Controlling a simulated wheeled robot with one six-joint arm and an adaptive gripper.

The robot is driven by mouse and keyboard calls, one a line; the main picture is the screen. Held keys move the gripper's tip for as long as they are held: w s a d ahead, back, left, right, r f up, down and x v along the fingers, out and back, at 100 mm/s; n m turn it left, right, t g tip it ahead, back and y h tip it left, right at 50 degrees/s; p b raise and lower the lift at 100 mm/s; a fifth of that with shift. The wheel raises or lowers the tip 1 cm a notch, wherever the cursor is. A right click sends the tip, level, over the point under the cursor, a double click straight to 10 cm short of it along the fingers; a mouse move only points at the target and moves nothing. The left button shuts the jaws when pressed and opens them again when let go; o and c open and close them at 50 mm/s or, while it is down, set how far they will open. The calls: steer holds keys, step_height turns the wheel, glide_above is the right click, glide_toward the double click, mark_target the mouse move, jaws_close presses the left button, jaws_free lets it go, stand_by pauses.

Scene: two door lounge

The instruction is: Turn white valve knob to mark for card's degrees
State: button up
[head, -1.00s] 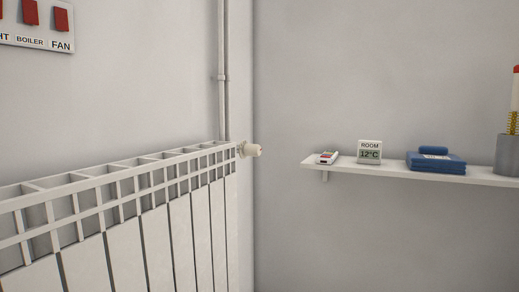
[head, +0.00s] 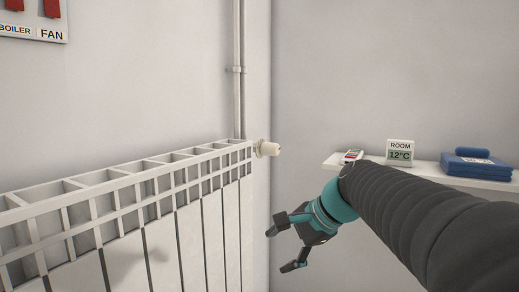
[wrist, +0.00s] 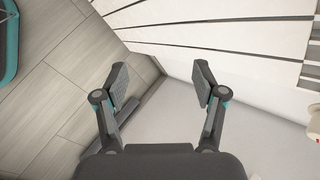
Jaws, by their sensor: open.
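The white valve knob (head: 268,149) sticks out from the top right end of the white radiator (head: 185,215) in the head view. Its marks are too small to read. At the right edge of the wrist view a pale rounded part (wrist: 314,133) is partly cut off; it may be the knob. My gripper (head: 283,248) is open and empty, below and slightly right of the knob, apart from it. In the wrist view my gripper (wrist: 160,82) has its fingers spread. A small card-like item (head: 351,156) lies on the shelf; its text is unreadable.
The white shelf (head: 430,167) on the right wall holds a room display (head: 400,152) reading 12°C and folded blue cloths (head: 477,165). A switch panel (head: 35,22) labelled BOILER and FAN is upper left.

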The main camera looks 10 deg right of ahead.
steer(key=w+d+r+m+t+y, duration=0.1)
steer(key=w+d+r+m+y, duration=0.2)
steer(key=w, duration=0.5)
steer(key=w+d+r+m+t+y, duration=0.1)
steer(key=w+d+r+m+y, duration=0.1)
steer(key=w+r+m, duration=0.4)
steer(key=m+t+y+p, duration=0.1)
steer(key=m+t+y, duration=0.2)
steer(key=m+y, duration=0.15)
glide_toward(278, 150)
steer(key=shift+m+h, duration=0.25)
steer(key=shift+h, duration=0.2)
steer(key=x, duration=0.7)
steer(key=p+x, duration=0.1)
steer(key=x, duration=0.3)
steer(key=shift+a+r, duration=0.1)
steer(key=shift+r, duration=0.3)
steer(key=c, duration=1.1)
steer(key=shift+c, duration=0.2)
